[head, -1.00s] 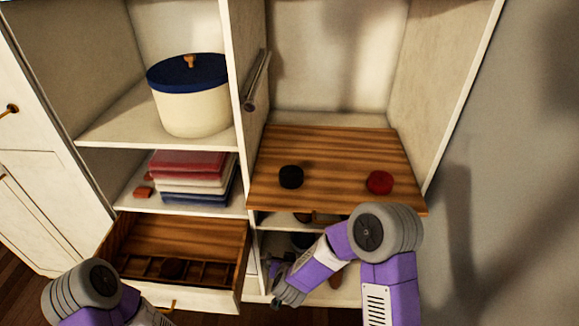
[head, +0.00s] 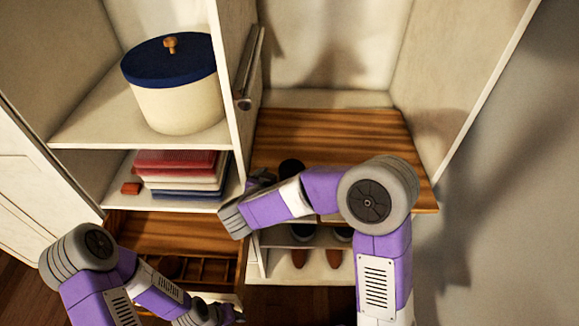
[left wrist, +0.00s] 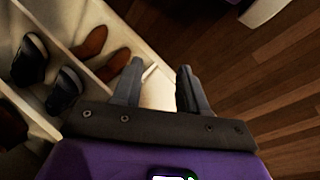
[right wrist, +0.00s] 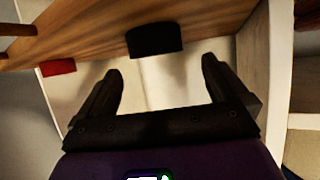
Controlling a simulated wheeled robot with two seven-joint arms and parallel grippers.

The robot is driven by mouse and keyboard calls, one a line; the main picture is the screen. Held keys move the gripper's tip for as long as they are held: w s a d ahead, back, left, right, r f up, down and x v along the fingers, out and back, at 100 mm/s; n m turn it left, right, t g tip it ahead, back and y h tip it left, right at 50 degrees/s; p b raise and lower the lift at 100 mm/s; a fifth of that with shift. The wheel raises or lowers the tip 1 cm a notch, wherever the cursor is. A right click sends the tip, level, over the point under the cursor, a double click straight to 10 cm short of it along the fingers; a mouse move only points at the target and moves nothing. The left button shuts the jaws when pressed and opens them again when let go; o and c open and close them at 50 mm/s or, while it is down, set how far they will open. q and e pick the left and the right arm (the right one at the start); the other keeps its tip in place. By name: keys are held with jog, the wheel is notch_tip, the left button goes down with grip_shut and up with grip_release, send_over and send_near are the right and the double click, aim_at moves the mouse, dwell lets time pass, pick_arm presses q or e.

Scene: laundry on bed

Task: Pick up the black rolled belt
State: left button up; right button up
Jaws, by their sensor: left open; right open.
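The black rolled belt (head: 291,167) lies on the wooden shelf board (head: 340,130); in the head view my right arm covers its lower part. In the right wrist view the black belt (right wrist: 155,40) is beyond the open fingers, between their directions and apart from them. My right gripper (right wrist: 162,70) is open and empty; in the head view it (head: 262,178) is small and partly hidden, just left of the belt. My left gripper (left wrist: 158,80) is open and empty, low in front of the shoe shelves; its fingers are unclear in the head view.
A red roll (right wrist: 58,67) lies on the board, hidden behind my right arm in the head view. A divider wall (head: 240,110) stands left of the board. An open drawer (head: 150,228) with compartments is below left. Shoes (left wrist: 70,85) sit on low shelves.

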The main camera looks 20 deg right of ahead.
aim_at(292, 169)
jog(key=x, duration=0.2)
jog(key=b+x, duration=0.1)
jog(key=x, duration=0.1)
jog(key=shift+d, duration=0.55)
jog(key=shift+w+d+f, duration=0.2)
jog(key=shift+w+d, duration=0.1)
jog(key=shift+w, duration=0.2)
jog(key=shift+r, duration=0.1)
jog(key=c, duration=1)
